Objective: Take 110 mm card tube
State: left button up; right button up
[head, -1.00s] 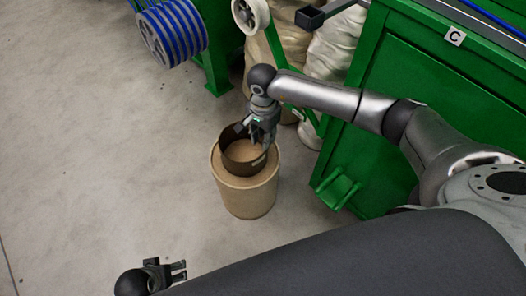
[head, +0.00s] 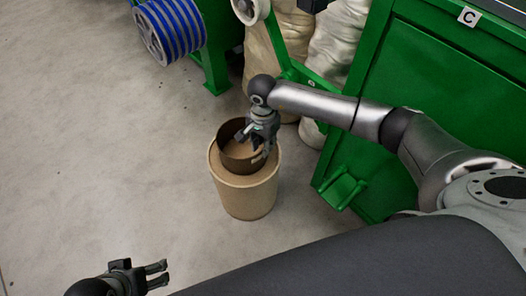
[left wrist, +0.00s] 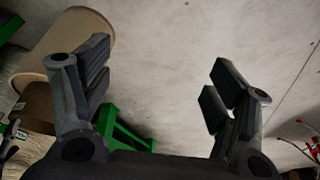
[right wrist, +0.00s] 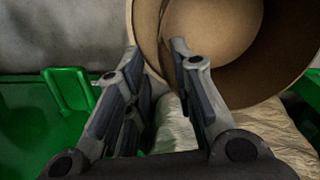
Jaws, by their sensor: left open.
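The card tube (head: 238,151) is a short, wide brown ring, open at the top. It stands on the lid of a larger tan drum (head: 244,198). My right gripper (head: 264,146) is at the tube's right rim. In the right wrist view the tube (right wrist: 146,28) fills the upper right, and its wall runs between the two fingertips (right wrist: 155,52); whether both touch it I cannot tell. My left gripper (head: 161,274) is open and empty, low at the left, away from the tube. The left wrist view shows its fingers wide apart (left wrist: 160,72).
A green machine cabinet (head: 430,110) with a foot bracket (head: 343,190) stands right of the drum. Pale sacks (head: 336,45) and a green frame (head: 283,60) are behind it. A blue cable reel (head: 168,30) is at the back left. The floor at left is clear.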

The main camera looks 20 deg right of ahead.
notch_tip(320, 180, down, 2)
jog(key=shift+f+b, duration=0.1)
jog(key=shift+b, duration=0.45)
pick_arm(q)
jog(key=w+d+r+t+h, duration=0.1)
jog(key=w+d+t, duration=0.1)
jog(key=w+t, duration=0.2)
jog(key=shift+w+d+r, duration=0.2)
jog(key=shift+w+r, duration=0.2)
jog(key=shift+w, duration=1.35)
pick_arm(e)
jog(key=shift+f, duration=0.25)
jog(key=shift+c, duration=0.2)
grip_shut()
pick_arm(q)
jog(key=shift+s+a+f+g, duration=0.2)
jog(key=shift+s+g, duration=0.1)
jog(key=shift+s, duration=0.25)
jog(key=shift+s+a+f+g, duration=0.15)
jog(key=shift+s+f+g, duration=0.15)
jog(key=shift+s, duration=0.2)
jog(key=shift+s+a+f+g, duration=0.2)
jog(key=shift+s+g, duration=0.1)
jog(key=shift+s, duration=0.25)
pick_arm(e)
jog(key=shift+r, duration=0.5)
